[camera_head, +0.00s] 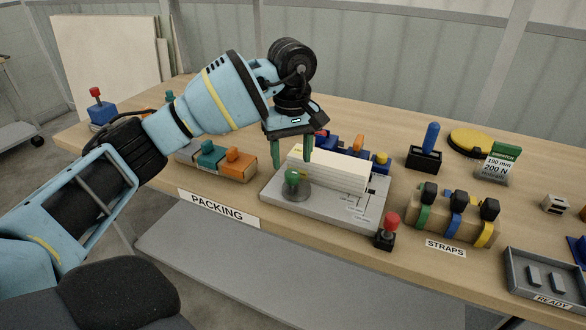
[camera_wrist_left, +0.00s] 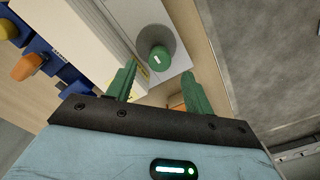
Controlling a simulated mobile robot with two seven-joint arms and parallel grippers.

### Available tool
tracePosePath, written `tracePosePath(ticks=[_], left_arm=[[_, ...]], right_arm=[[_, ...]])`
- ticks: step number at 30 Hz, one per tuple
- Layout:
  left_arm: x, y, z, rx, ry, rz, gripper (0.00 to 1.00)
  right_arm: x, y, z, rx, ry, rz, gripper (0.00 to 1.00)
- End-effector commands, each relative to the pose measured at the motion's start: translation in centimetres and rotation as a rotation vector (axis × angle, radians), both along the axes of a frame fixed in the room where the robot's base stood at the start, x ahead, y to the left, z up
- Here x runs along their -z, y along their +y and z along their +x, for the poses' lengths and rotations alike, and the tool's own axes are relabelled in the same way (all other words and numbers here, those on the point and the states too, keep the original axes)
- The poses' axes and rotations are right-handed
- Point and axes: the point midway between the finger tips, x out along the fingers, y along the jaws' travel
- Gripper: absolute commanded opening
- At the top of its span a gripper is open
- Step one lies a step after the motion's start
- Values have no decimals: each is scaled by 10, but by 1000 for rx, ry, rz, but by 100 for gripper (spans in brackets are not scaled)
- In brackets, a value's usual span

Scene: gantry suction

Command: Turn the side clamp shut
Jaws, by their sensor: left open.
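A green knob (camera_head: 292,178) stands on a round grey base at the front left of a grey fixture plate (camera_head: 330,213); I take it for the side clamp, though no label on it is readable. A white block (camera_head: 335,170) lies on the plate behind the knob. My left gripper (camera_head: 291,155) is open and empty, pointing down above the knob, with its green fingers apart. In the left wrist view the knob (camera_wrist_left: 159,58) shows just beyond and between the fingertips of the gripper (camera_wrist_left: 158,70), with no visible contact. My right gripper is not in view.
A red-knobbed black post (camera_head: 388,229) stands at the plate's front right corner. Blue parts with orange and yellow knobs (camera_head: 358,145) line the plate's back. Orange and teal blocks (camera_head: 220,160) sit to the left, a strap rack (camera_head: 455,218) to the right.

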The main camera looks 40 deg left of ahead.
Motion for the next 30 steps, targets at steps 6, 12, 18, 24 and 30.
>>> tracePosePath(ticks=[6,12,18,24,30], left_arm=[[29,0,-1,1,2,1,52],[40,0,0,1,-1,0,52],[40,0,0,1,-1,0,52],[40,0,0,1,-1,0,33],[40,0,0,1,-1,0,8]], right_arm=[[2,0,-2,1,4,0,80],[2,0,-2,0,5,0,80],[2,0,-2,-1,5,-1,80],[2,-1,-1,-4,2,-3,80],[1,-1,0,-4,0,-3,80]])
